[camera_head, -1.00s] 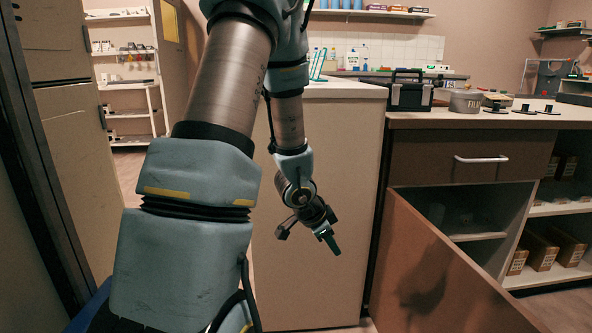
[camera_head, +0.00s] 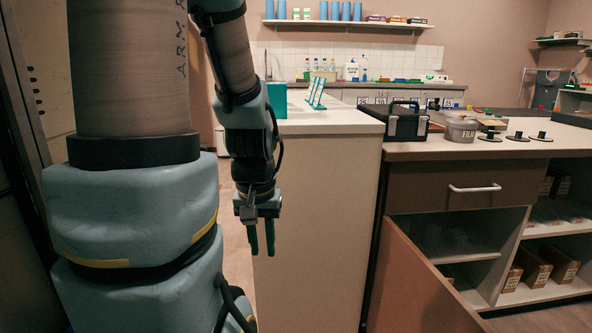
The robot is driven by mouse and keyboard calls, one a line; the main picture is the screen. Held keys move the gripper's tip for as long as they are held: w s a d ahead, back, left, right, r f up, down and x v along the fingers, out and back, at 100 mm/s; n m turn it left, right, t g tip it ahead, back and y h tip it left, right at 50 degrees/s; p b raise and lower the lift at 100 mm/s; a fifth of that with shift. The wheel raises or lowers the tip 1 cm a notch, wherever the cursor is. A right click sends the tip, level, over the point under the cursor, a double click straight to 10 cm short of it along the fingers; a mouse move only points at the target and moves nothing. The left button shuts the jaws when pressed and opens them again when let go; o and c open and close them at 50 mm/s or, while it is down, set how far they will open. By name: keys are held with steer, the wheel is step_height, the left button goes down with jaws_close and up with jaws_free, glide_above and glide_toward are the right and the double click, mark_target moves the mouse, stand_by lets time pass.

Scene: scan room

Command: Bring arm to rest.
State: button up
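My gripper (camera_head: 262,238) hangs from my arm (camera_head: 238,90), fingers pointing straight down, in front of the left edge of the white cabinet (camera_head: 325,215). The two green fingers show side by side with a narrow gap between them. I see nothing held in them. My arm comes down from the top left of the view, and its thick lower links fill the left side. The gripper is below the level of the cabinet's top and appears clear of its side.
An open brown cabinet door (camera_head: 415,285) stands out at the lower right, below a drawer with a white handle (camera_head: 475,188). The counter holds a black case (camera_head: 405,121), a grey tub (camera_head: 461,130) and several black discs. Open shelves (camera_head: 545,294) hold boxes at right.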

step_height(320, 180, up, 22)
steer(key=p, duration=2)
